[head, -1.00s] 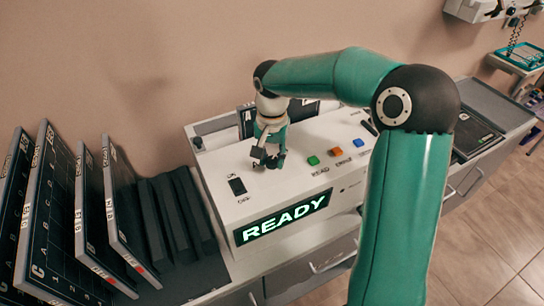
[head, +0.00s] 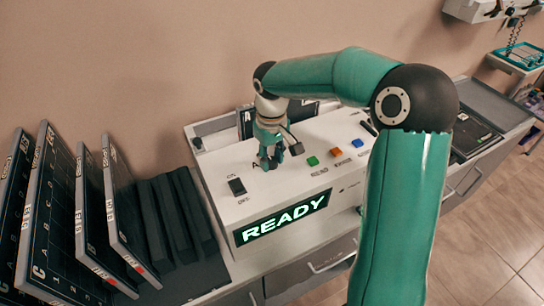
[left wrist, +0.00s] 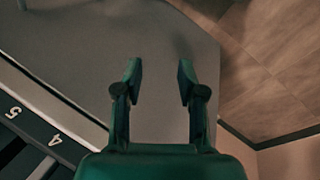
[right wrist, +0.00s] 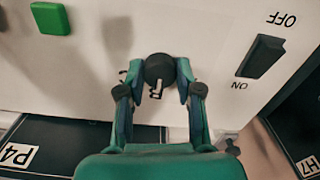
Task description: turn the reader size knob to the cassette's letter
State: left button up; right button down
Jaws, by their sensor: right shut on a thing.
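The reader (head: 330,128) is a white box with a lit green READY display (head: 282,217). Its size knob (right wrist: 158,69) is dark and round, with a pale pointer mark facing the bottom of the right wrist view. A letter that looks like B (right wrist: 155,94) is beside the pointer, partly covered. My right gripper (head: 269,163) points down at the reader top; its fingers (right wrist: 155,80) are closed on both sides of the knob. My left gripper (left wrist: 158,82) is open and empty in the left wrist view, over a grey surface.
An ON/OFF switch (head: 237,187) and green (head: 313,161), orange (head: 336,152) and blue (head: 358,143) buttons are on the reader top. Dark cassettes (head: 60,215) stand in a rack at left. A cassette labelled P4 (right wrist: 60,150) and one labelled H7 (right wrist: 295,138) show beyond the reader's edge.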

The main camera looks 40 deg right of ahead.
aim_at(272, 160)
jog(key=n, duration=0.6)
jog(key=shift+r+n+p, duration=0.15)
jog(key=shift+n+p, duration=0.15)
jog(key=shift+p, duration=0.05)
jog(key=n, duration=0.5)
jog(key=shift+p, duration=0.35)
jog(key=c, duration=0.8)
grip_release()
jog(key=shift+o, duration=0.2)
notch_tip(272, 160, up, 12)
